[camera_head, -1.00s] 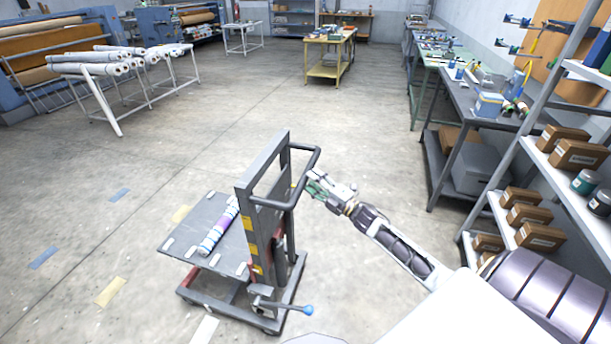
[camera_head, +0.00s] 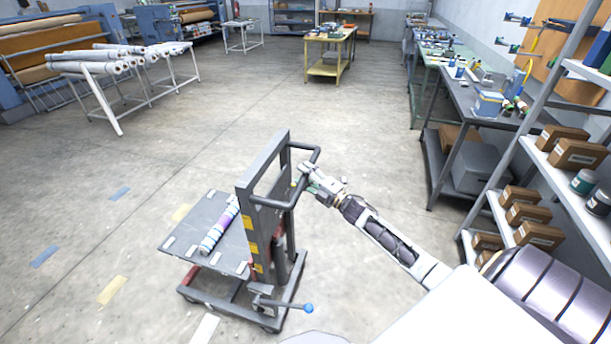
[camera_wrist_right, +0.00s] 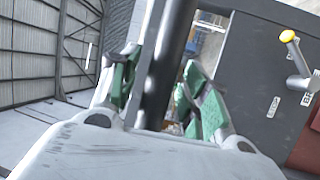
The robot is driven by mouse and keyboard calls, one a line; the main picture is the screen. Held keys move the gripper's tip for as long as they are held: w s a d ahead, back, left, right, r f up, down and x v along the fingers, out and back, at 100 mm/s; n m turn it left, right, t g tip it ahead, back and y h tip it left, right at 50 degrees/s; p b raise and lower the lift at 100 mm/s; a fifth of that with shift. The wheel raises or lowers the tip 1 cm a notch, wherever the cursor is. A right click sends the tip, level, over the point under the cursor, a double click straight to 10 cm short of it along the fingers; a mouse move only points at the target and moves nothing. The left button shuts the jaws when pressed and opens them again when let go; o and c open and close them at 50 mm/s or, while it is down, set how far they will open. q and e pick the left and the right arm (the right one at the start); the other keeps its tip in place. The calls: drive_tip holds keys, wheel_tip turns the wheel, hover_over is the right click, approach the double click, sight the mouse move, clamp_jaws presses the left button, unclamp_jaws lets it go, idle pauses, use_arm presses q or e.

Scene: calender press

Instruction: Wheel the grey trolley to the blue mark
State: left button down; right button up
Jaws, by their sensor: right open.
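The grey trolley (camera_head: 205,232) stands on the floor at the lower middle of the head view, with a roll (camera_head: 221,226) banded in blue, white and purple on its platform. Its push handle (camera_head: 314,178) faces right, towards me. My right gripper (camera_head: 306,176) is at the handle, its jaws open. In the right wrist view the dark handle bar (camera_wrist_right: 170,60) runs between the two green-padded fingers (camera_wrist_right: 158,90). Blue marks (camera_head: 120,194) and (camera_head: 45,256) lie on the floor left of the trolley. My left gripper is not in view.
Yellow marks (camera_head: 112,291) and a white mark (camera_head: 205,329) are also on the floor. A white rack of rolls (camera_head: 120,127) stands at the left. Workbenches and shelves (camera_head: 545,160) line the right. The floor beyond the trolley is clear.

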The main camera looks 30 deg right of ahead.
clamp_jaws()
drive_tip(key=shift+w+a, duration=0.1)
drive_tip(key=shift+w, duration=0.05)
